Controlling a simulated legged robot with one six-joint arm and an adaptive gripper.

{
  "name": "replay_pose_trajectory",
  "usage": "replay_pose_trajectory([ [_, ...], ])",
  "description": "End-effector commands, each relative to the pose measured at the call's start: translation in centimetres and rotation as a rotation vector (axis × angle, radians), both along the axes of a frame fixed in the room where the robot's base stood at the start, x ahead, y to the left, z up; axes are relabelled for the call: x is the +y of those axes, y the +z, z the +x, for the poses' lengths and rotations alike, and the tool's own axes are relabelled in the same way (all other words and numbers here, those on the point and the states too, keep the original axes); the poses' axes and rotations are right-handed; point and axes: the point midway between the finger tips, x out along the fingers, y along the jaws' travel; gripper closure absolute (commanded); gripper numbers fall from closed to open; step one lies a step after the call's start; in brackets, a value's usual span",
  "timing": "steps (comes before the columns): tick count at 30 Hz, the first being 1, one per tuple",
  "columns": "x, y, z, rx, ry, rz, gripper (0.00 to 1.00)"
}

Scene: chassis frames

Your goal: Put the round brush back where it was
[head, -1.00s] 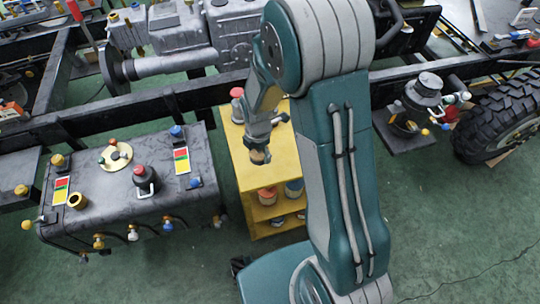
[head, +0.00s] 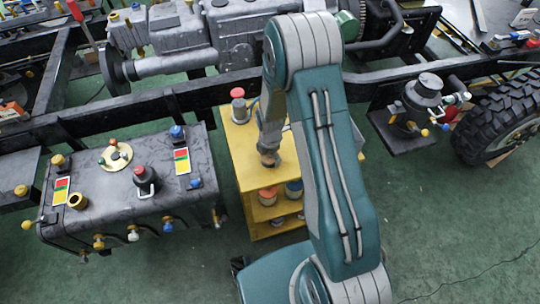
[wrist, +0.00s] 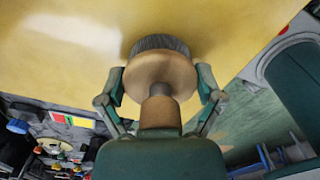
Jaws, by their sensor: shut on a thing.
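The round brush (wrist: 160,72) has a wooden disc body and dark grey bristles, and shows large in the wrist view. My gripper (wrist: 160,80) is shut on it, with a finger on each side of the wooden disc. The bristles point toward the yellow top of the cart (wrist: 245,20). A shadow lies close to the bristles; I cannot tell whether they touch the top. In the head view my gripper (head: 268,157) is over the front part of the yellow cart (head: 243,165), and the brush is mostly hidden there.
A red-topped grey object (head: 238,105) stands on the cart's back left. Round containers (head: 268,194) sit on the shelf below. A grey tank with knobs (head: 110,190) stands left. A black chassis rail (head: 130,113) runs behind. Green floor is clear at the right front.

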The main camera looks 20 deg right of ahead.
Motion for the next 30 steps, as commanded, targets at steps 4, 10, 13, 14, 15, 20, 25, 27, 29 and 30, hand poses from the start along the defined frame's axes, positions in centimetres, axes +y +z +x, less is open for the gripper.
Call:
replay_pose_trajectory([
  [4, 0.0, -0.2, 0.0, 0.000, 0.000, 0.000, 0.00],
  [10, 0.0, -0.1, 0.0, 0.001, 0.000, 0.000, 0.00],
  [13, 0.0, -0.1, 0.0, 0.001, 0.000, 0.000, 0.00],
  [14, 0.0, -0.1, 0.0, 0.001, 0.000, 0.000, 0.00],
  [15, 0.0, -0.1, 0.0, 0.000, 0.000, 0.000, 0.00],
  [20, 0.0, 1.4, 0.1, -0.003, 0.000, 0.000, 0.00],
  [25, 0.0, 4.7, 0.1, -0.005, 0.000, 0.000, 0.00],
  [27, 0.0, 6.1, 0.1, -0.005, 0.000, 0.000, 0.00],
  [29, 0.0, 7.3, 0.1, -0.005, 0.000, 0.000, 0.00],
  [30, 0.0, 8.1, 0.1, -0.004, 0.000, 0.000, 0.00],
])
